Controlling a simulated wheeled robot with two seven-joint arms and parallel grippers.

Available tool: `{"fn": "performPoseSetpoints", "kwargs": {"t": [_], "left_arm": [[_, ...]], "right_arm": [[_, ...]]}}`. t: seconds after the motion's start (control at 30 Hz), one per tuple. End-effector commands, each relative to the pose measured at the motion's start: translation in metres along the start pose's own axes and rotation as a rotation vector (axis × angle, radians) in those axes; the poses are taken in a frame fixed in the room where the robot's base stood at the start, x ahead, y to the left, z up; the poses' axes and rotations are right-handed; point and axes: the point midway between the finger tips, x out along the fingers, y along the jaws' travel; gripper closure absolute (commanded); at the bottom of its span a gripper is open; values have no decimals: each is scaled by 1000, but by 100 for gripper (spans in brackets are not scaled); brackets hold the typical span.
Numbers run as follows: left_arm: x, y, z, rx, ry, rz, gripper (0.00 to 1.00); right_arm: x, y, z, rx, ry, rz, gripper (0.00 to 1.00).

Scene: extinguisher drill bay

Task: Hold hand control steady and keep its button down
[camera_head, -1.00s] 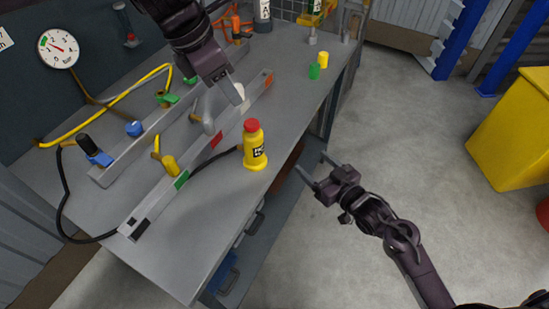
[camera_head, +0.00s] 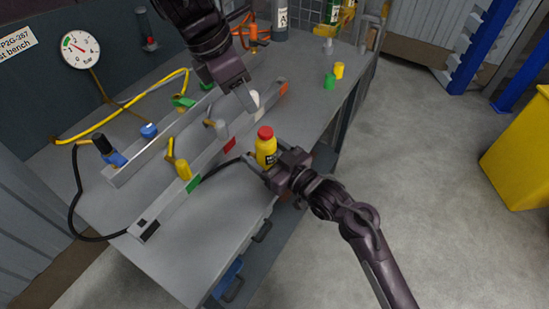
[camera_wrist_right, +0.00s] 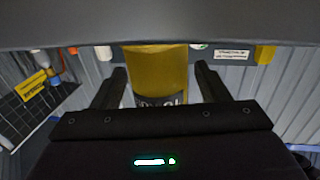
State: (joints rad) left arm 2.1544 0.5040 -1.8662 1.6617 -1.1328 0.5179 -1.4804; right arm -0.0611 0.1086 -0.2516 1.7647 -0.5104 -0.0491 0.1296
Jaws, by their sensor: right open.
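The hand control appears to be the yellow upright body with a red top (camera_head: 266,147), standing near the bench's front edge. In the right wrist view its yellow side (camera_wrist_right: 156,72) shows between my two fingers. My right gripper (camera_head: 264,163) is open around the lower part of the body, its fingers on either side; I see no firm grip. Dark marking on the body is partly hidden. My left gripper (camera_head: 249,102) is above the long grey rail, beside a white rounded knob (camera_head: 255,98); its finger gap is not clear. Nothing of mine touches the red top.
Open floor lies right of the bench.

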Motion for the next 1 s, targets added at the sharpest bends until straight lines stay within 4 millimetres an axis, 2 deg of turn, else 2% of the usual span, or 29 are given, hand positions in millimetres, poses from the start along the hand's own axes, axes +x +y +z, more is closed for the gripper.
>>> {"fn": "performPoseSetpoints", "kwargs": {"t": [0.37, 0.83, 0.87, 1.0], "left_arm": [[0, 0, 0, 0, 0, 0, 64], [0, 0, 0, 0, 0, 0, 64], [0, 0, 0, 0, 0, 0, 65], [0, 0, 1, -32, 4, 0, 83]], "right_arm": [[6, 0, 0, -1, -1, 0, 32], [6, 0, 0, -1, -1, 0, 93], [6, 0, 0, -1, -1, 0, 95], [6, 0, 0, -1, -1, 0, 95]]}}
